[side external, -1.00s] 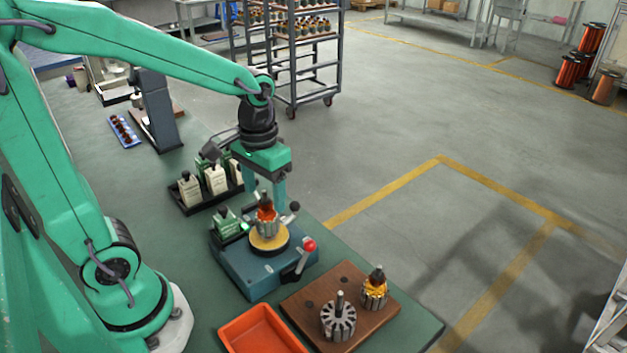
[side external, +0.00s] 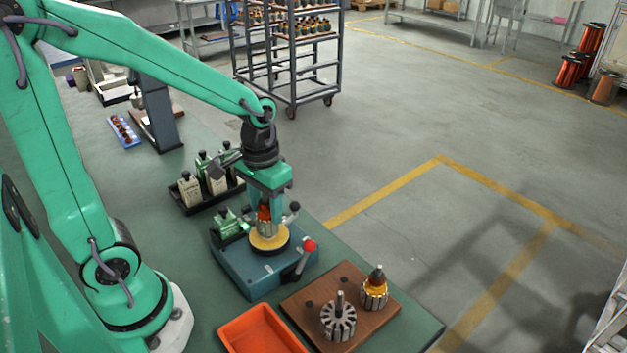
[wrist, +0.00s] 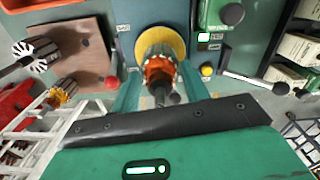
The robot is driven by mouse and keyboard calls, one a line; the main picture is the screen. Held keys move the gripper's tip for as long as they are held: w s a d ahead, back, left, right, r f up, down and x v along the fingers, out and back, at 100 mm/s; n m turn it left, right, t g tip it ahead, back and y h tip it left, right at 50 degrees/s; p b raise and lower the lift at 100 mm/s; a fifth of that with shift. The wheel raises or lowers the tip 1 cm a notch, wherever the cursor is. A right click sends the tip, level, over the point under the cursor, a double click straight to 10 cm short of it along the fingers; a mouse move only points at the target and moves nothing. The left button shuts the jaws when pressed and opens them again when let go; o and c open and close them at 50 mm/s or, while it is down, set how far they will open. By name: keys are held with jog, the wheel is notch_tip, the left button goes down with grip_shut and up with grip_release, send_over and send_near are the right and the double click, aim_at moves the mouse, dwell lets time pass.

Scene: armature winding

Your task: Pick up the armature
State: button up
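An armature (side external: 264,214) with an orange-red winding and grey core stands upright on the round yellow pad (side external: 268,241) of a blue-grey fixture (side external: 245,274). In the wrist view the armature (wrist: 158,68) shows from above, shaft toward me. My gripper (side external: 266,208) points down over it, with one green finger on each side. In the wrist view my gripper (wrist: 161,88) is open, the armature between its fingers with narrow gaps. The fingers hide part of the armature in the side view.
A wooden board (side external: 311,291) to the right holds a bare grey core (side external: 338,322) and a yellow-wound armature (side external: 375,290). An orange tray (side external: 260,330) lies in front.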

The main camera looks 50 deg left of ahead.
jog(key=c, duration=0.8)
jog(key=shift+o, duration=0.2)
jog(key=shift+r, duration=0.1)
jog(key=shift+r, duration=0.8)
jog(key=r, duration=0.2)
jog(key=shift+s+d+r, duration=0.1)
jog(key=shift+d+r, duration=0.25)
jog(key=shift+r, duration=0.05)
jog(key=s+d+r, duration=0.5)
jog(key=d+r, duration=0.1)
jog(key=d, duration=0.3)
jog(key=shift+s+d+r, duration=0.15)
jog(key=shift+s+r, duration=0.05)
jog(key=shift+s, duration=0.2)
